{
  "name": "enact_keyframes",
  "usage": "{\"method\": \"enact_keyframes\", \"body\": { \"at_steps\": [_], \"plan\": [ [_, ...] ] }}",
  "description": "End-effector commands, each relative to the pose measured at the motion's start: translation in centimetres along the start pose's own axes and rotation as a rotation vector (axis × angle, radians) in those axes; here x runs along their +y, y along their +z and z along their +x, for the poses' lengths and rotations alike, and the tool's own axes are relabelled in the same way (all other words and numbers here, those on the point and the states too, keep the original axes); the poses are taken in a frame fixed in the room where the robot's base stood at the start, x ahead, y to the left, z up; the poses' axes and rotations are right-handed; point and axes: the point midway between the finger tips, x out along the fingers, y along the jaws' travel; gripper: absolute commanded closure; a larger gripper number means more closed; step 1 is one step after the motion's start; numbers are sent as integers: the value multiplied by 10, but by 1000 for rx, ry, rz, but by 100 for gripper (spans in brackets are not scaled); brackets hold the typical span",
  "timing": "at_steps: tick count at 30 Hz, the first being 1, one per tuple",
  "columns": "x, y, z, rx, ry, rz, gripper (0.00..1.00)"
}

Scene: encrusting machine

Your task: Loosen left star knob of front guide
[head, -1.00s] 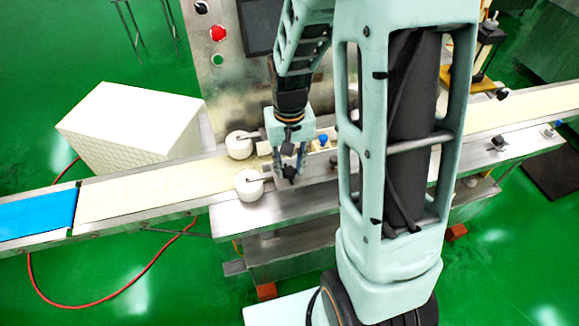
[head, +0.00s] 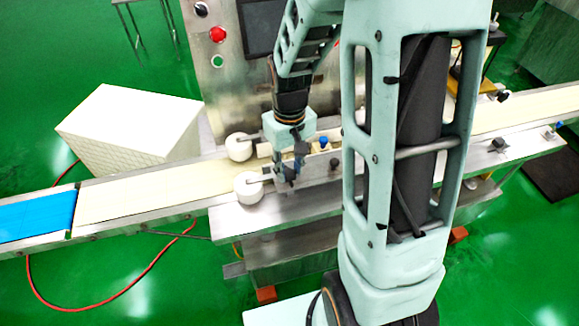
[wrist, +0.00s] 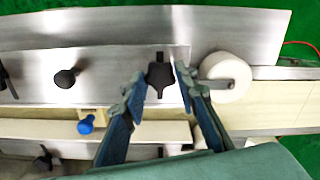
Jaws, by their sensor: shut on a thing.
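The left star knob (wrist: 159,70) is black and lobed and sits on the metal front guide (wrist: 110,62), close to a white roller. My gripper (wrist: 158,80) has its two blue-grey fingers on either side of this knob and is shut on it. In the head view my gripper (head: 286,178) reaches down to the guide just right of the front white roller, and the knob is mostly hidden by the fingers. A second black knob (wrist: 66,78) stands on the same guide, apart from my fingers.
Two white rollers (head: 249,187) (head: 239,146) stand just left of my gripper over the cream conveyor belt (head: 150,190). A blue knob (wrist: 86,125) is on the opposite guide. A steel panel with a red button (head: 218,34) rises behind. A white box (head: 130,125) stands at the left.

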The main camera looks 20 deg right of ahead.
Motion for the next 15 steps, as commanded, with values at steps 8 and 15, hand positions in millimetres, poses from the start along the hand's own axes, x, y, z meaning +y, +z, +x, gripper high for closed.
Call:
{"method": "enact_keyframes", "body": {
  "at_steps": [8,15],
  "plan": [
    [0,0,0,-1,0,1,55],
    [0,0,0,0,0,2,55]
  ]
}}
